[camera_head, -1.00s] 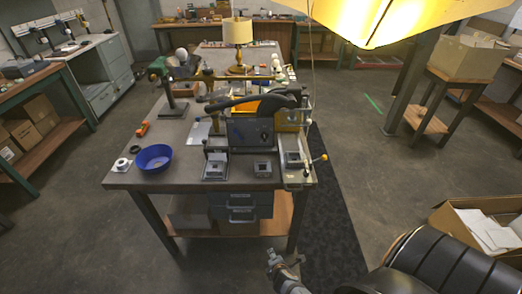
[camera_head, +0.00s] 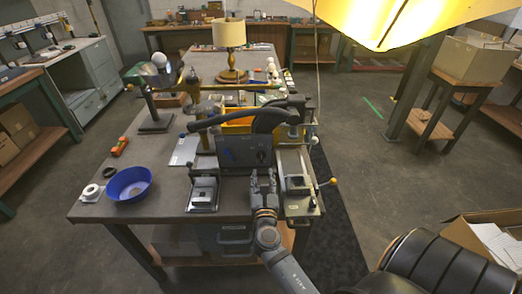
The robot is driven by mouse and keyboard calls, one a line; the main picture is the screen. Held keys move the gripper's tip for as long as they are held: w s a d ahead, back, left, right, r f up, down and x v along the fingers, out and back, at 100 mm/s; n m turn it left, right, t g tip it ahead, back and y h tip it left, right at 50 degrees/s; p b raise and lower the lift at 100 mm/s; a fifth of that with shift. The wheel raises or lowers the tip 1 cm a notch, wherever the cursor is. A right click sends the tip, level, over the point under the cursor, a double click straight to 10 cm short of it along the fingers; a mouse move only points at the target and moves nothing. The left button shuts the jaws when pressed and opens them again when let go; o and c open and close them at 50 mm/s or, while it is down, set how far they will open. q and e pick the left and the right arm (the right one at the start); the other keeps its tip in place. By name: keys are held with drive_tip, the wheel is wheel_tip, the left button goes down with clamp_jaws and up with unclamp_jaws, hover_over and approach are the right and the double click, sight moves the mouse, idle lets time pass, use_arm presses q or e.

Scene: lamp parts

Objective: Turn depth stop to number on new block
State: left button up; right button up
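A dark press-like machine (camera_head: 243,152) with a long black lever (camera_head: 222,119) stands on the workbench. A small dark round knob (camera_head: 262,155) shows on its front panel; I cannot tell whether it is the depth stop, and no number is readable. My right gripper (camera_head: 264,180) is in front of this panel at the bench's front edge, fingers pointing away, apart and with nothing visible between them. It covers the spot where a small grey block stood. My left gripper is out of view.
A blue bowl (camera_head: 128,184), a white roll (camera_head: 91,193) and an orange tool (camera_head: 120,146) lie on the left of the workbench (camera_head: 160,209). A lit yellow shade (camera_head: 385,18) hangs above. A lamp (camera_head: 230,45) stands behind.

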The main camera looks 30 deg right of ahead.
sight(261, 155)
drive_tip(key=shift+w+d+r+p, duration=0.2)
drive_tip(key=shift+w+r+p, duration=0.1)
drive_tip(key=shift+w, duration=0.15)
drive_tip(key=shift+w+d+r+p, duration=0.2)
drive_tip(key=shift+w+r, duration=0.1)
drive_tip(key=shift+w, duration=0.1)
drive_tip(key=x, duration=0.4)
drive_tip(key=shift+w+d+f, duration=0.1)
drive_tip(key=shift+d+f, duration=0.05)
drive_tip(key=shift+f, duration=0.25)
drive_tip(key=x, duration=0.3)
drive_tip(key=shift+w+p, duration=0.1)
drive_tip(key=shift+p, duration=0.25)
drive_tip(key=shift+w+d, duration=0.1)
drive_tip(key=shift+w, duration=0.1)
drive_tip(key=shift+c, duration=0.3)
drive_tip(key=c, duration=0.5)
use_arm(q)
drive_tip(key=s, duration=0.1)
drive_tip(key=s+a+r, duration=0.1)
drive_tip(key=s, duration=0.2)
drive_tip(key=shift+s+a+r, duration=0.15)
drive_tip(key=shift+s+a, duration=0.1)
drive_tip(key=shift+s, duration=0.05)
use_arm(e)
clamp_jaws()
